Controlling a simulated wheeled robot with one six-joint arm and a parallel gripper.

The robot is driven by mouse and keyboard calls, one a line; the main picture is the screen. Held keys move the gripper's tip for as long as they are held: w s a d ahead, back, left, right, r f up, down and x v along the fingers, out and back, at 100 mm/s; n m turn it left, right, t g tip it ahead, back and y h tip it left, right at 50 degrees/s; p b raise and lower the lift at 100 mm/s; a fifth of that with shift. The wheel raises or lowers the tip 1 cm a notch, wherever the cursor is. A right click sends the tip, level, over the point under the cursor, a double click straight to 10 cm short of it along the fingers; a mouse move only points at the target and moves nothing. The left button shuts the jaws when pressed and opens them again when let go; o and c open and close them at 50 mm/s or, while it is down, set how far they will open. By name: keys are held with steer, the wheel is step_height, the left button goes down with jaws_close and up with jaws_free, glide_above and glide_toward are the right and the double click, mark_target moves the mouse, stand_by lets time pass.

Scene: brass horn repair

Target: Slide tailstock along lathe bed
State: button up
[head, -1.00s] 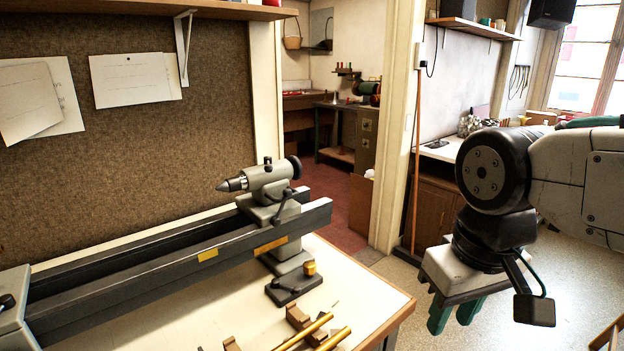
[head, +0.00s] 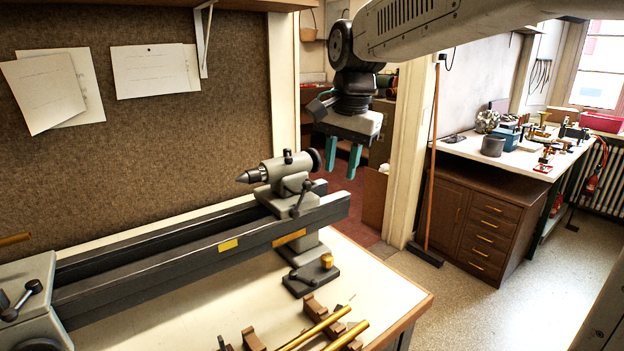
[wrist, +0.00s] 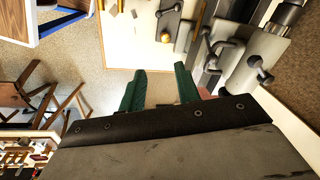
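The grey tailstock (head: 287,183) stands on the right end of the dark lathe bed (head: 170,255), its pointed centre facing left and its handwheel at the right. A lever with a dark knob is on its front side. In the wrist view the tailstock (wrist: 245,62) is at the upper right. My gripper (head: 343,162) points down, to the right of the tailstock and apart from it, above the bed's right end in the picture. Its two green fingers are spread with nothing between them. The wrist view also shows the fingers (wrist: 168,92) apart and empty.
The grey headstock (head: 30,300) is at the bed's left end. Brass tubes on wooden blocks (head: 325,330) and a small base with a brass knob (head: 312,278) are on the bench in front. A pinboard wall (head: 130,150) rises behind the bed. Open floor (head: 500,305) lies right.

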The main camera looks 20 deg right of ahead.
mark_target(312, 186)
steer(key=w+m, duration=0.4)
steer(key=w, duration=0.7)
steer(key=f, duration=0.2)
steer(key=w+a+f, duration=0.1)
steer(key=f, duration=0.5)
steer(key=shift+w+a+f, duration=0.2)
steer(key=shift+w+f, duration=0.05)
